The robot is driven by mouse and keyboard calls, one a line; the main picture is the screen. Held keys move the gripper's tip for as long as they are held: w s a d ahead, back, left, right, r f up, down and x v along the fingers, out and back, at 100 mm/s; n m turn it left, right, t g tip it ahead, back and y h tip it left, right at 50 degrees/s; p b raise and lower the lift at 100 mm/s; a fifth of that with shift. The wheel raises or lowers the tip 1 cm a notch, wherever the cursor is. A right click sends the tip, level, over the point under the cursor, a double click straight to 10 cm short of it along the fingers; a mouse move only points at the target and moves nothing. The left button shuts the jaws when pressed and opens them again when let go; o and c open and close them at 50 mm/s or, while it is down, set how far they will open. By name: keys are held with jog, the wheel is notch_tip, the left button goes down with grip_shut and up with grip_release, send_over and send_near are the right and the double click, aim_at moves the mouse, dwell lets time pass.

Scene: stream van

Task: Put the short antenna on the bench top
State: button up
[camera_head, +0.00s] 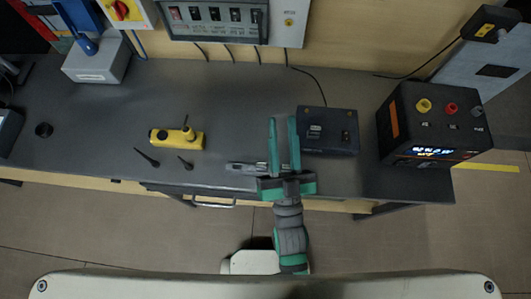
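A short black antenna (186,162) lies on the dark bench top (85,135) near the front edge, just below a yellow handheld radio (178,139). A longer black antenna (147,157) lies to its left. My gripper (282,121) is over the bench to the right of both, fingers pointing toward the back wall. A gap shows between its two green fingers, and I see nothing held there. Whether the fingers touch the bench top is hard to tell from above.
A small metal item (245,167) lies just left of my gripper. A dark box (328,131) sits close on its right, with a larger black power unit (433,122) beyond. A handle (213,204) shows below the front edge. The bench's middle back is clear.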

jog(key=s+a+f+g+h, duration=0.1)
jog(key=s+f+g, duration=0.3)
jog(key=s+f, duration=0.4)
jog(key=s+a+f+n+g+h, duration=0.1)
jog(key=s+a+f+g, duration=0.1)
jog(key=s+f+g, duration=0.2)
jog(key=s+f, duration=0.3)
jog(key=f, duration=0.3)
jog(key=shift+s+a, duration=0.4)
